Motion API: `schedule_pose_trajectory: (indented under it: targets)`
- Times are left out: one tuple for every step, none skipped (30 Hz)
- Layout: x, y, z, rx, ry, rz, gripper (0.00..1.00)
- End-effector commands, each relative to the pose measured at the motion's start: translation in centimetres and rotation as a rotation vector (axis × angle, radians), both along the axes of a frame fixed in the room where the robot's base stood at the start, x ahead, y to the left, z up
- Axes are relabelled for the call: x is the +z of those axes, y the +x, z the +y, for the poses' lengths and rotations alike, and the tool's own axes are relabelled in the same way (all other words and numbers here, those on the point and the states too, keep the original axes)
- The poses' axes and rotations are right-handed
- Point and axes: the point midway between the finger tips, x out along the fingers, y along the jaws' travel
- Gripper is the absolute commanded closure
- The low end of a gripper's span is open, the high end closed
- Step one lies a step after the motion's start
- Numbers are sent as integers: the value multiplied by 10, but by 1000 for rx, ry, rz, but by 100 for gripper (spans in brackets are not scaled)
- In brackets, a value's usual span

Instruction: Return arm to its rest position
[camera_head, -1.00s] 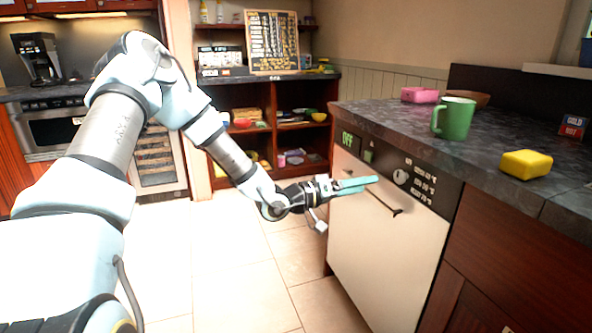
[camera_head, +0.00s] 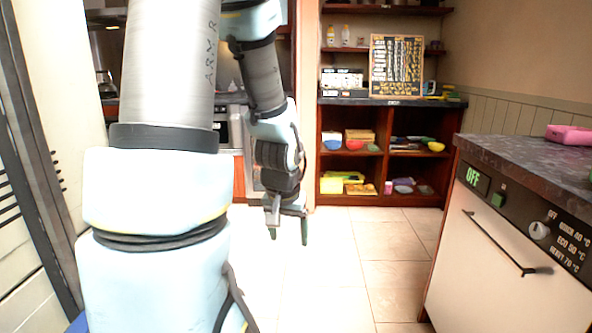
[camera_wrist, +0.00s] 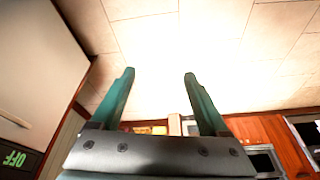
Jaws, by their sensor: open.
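My gripper (camera_head: 288,235) hangs pointing down in front of my arm in the head view, over the tiled floor. In the wrist view, its two teal fingers (camera_wrist: 158,88) are spread apart with nothing between them. My arm is folded up close to my body on the left side of the head view. The gripper touches nothing that I can see.
The white dishwasher (camera_head: 495,265), its panel reading OFF, stands at the right with its door shut. A dark counter (camera_head: 530,160) with a pink container (camera_head: 568,134) is above it. Open shelves (camera_head: 385,120) stand at the back. The tiled floor (camera_head: 375,275) between is clear.

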Motion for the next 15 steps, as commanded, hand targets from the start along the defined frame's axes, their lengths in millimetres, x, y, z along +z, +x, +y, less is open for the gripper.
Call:
schedule_pose_trajectory:
  targets:
    - [7, -13, 15, 43, 10, 26, 21]
    - [10, -22, 22, 65, 14, 46, 21]
    - [14, -33, 30, 95, 17, 71, 21]
    - [17, -41, 36, 116, 17, 90, 21]
    - [19, -50, 41, 137, 13, 109, 21]
    - [23, -61, 46, 162, 8, 134, 21]
    - [25, -69, 50, 181, 2, 153, 21]
    - [30, -76, 52, 194, -3, 169, 21]
    - [44, -73, 51, 186, 0, 166, 21]
    - [49, -73, 51, 185, 1, 166, 21]
    - [55, -72, 50, 184, 1, 166, 21]
    - [62, -72, 50, 184, 1, 166, 21]
    - [67, -72, 50, 184, 2, 165, 21]
    - [74, -72, 50, 184, 2, 165, 21]
    - [81, -72, 50, 183, 2, 164, 21]
